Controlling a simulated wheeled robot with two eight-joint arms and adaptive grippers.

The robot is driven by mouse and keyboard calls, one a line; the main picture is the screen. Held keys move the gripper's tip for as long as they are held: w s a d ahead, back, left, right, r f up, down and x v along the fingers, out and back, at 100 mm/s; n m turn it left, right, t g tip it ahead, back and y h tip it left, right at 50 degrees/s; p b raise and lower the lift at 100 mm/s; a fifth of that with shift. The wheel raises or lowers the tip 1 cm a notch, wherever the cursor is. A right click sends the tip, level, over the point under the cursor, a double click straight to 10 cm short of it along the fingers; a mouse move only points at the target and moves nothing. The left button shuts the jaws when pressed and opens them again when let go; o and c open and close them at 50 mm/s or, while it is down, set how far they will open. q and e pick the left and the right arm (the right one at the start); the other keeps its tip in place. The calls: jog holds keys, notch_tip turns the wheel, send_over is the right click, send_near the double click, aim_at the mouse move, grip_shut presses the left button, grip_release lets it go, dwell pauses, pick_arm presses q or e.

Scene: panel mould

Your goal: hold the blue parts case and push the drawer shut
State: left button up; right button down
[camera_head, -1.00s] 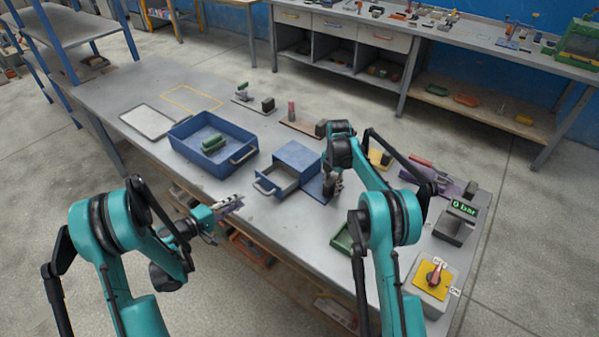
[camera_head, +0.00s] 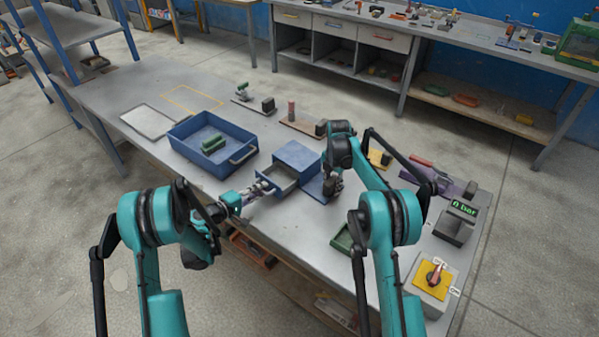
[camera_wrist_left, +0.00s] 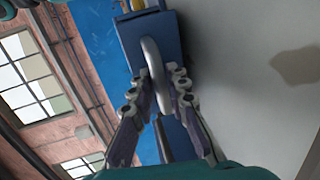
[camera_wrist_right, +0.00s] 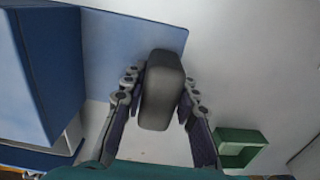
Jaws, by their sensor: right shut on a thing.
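The blue parts case (camera_head: 297,154) stands on the grey bench, with its drawer (camera_head: 280,179) pulled out towards the front left. My left gripper (camera_head: 265,187) is at the drawer's front. In the left wrist view its fingers (camera_wrist_left: 157,88) are apart, one on either side of the pale drawer handle (camera_wrist_left: 152,60), with a gap showing on the left. My right gripper (camera_head: 331,186) is shut on a dark upright grip block (camera_wrist_right: 162,90). The block stands on a blue plate (camera_wrist_right: 105,50) beside the case.
A blue tray (camera_head: 240,143) with green parts sits left of the case. A green bin (camera_head: 342,240), a gauge box reading 0 bar (camera_head: 457,222) and a yellow switch box (camera_head: 432,279) lie to the right. Small fixtures stand behind the case.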

pick_arm(q)
grip_shut()
pick_arm(e)
jog(key=shift+f, duration=0.1)
pick_arm(q)
jog(key=x, duration=0.3)
jog(key=r+x, duration=0.1)
jog(key=x, duration=0.2)
jog(key=r+x, duration=0.1)
jog(key=x, duration=0.2)
jog(key=shift+w+d, duration=0.15)
jog(key=shift+o, duration=1.8)
grip_release()
jog(key=v, duration=1.2)
